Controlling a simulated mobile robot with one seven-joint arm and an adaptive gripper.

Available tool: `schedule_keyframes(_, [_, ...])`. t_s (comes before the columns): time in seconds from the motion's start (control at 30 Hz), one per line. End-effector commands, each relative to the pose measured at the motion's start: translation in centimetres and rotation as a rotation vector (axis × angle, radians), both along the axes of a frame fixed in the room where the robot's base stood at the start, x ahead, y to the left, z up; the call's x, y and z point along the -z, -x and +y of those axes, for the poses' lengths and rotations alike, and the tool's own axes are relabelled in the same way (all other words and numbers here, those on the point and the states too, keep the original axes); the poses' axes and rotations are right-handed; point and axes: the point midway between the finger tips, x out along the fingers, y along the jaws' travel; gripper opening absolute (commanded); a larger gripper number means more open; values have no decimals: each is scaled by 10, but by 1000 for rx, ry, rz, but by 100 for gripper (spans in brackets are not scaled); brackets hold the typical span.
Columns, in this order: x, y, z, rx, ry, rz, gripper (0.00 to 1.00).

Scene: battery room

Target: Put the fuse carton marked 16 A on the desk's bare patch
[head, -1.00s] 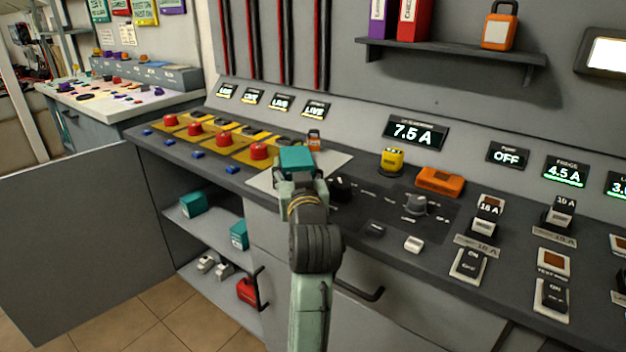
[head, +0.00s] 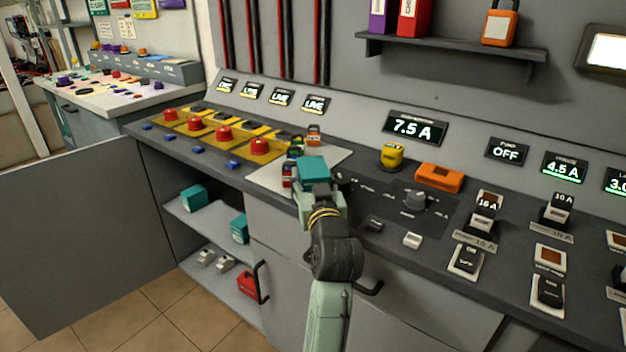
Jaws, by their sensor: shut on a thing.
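My gripper (head: 313,188) is shut on a teal carton (head: 311,170) in the head view. The carton's marking cannot be read from here. It is over or close to the front right part of a pale patch (head: 264,179) on the dark desk; I cannot tell whether it touches. My gripper and arm hide part of the patch. Two similar teal boxes, one on the left (head: 193,198) and one on the right (head: 239,228), are on the open cabinet's upper shelf below; their markings are not legible.
Small red and dark items (head: 288,174) stand left of the held carton, and an orange item (head: 314,135) stands behind. Red buttons (head: 259,147) line the desk's left. A yellow item (head: 391,156), an orange block (head: 439,177) and a knob (head: 414,199) are to the right.

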Motion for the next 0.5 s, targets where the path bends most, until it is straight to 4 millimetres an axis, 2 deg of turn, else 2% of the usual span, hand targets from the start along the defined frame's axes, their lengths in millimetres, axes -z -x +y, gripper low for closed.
schedule_keyframes(0.1, [3,0,0,0,0,-3,4])
schedule_keyframes(0.13, [4,0,0,0,0,1,53])
schedule_keyframes(0.4, [4,0,0,0,0,0,71])
schedule_keyframes(0.5, [4,0,0,0,0,0,71])
